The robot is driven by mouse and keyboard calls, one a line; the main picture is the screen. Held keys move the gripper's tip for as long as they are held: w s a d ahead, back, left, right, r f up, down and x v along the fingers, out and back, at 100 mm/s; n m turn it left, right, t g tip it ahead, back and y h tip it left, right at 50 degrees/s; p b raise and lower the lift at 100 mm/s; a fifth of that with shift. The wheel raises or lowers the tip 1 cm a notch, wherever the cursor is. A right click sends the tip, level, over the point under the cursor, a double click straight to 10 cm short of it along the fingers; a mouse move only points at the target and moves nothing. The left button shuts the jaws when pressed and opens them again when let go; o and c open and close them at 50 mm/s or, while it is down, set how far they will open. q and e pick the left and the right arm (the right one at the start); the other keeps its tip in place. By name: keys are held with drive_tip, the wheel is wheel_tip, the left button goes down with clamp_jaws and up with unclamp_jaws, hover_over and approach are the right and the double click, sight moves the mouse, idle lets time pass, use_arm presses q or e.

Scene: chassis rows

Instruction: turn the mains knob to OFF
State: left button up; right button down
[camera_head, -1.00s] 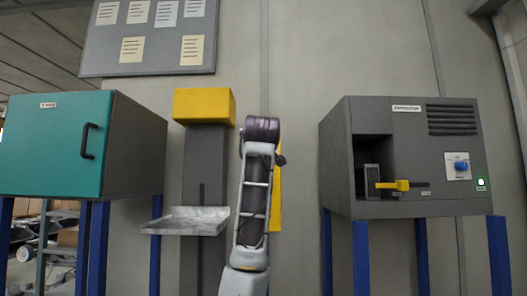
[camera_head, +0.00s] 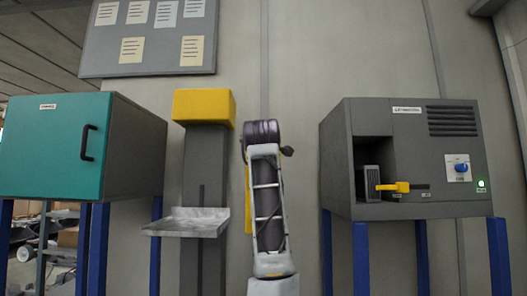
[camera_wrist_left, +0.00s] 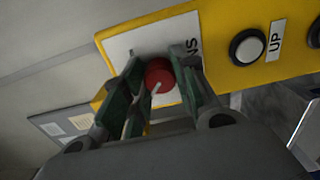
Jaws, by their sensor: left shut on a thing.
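In the left wrist view the red mains knob (camera_wrist_left: 159,76) sits on a white plate (camera_wrist_left: 122,45) on a yellow control panel (camera_wrist_left: 222,22). The letters "NS" show on the plate; the rest of the word is hidden. My left gripper (camera_wrist_left: 160,82) has a finger on each side of the knob and is shut on it. The knob's white pointer line points down and slightly left in this view. In the head view an arm of mine covers most of the yellow panel (camera_head: 248,200), and the gripper and knob are hidden. My right gripper is not in view.
In the head view, a grey cabinet (camera_head: 333,165) with a blue knob (camera_head: 461,168), yellow handle (camera_head: 393,187) and lit green lamp (camera_head: 481,184) stands right. A teal-door cabinet (camera_head: 50,150) and metal shelf (camera_head: 188,222) are left.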

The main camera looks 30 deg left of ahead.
use_arm(q)
drive_tip(key=shift+f, duration=0.15)
drive_tip(key=shift+c, duration=0.2)
drive_tip(key=o, duration=1.1)
drive_tip(key=shift+c, duration=0.2)
drive_tip(key=shift+s, duration=0.1)
drive_tip(key=v, duration=1.2)
drive_tip(key=shift+a, duration=0.1)
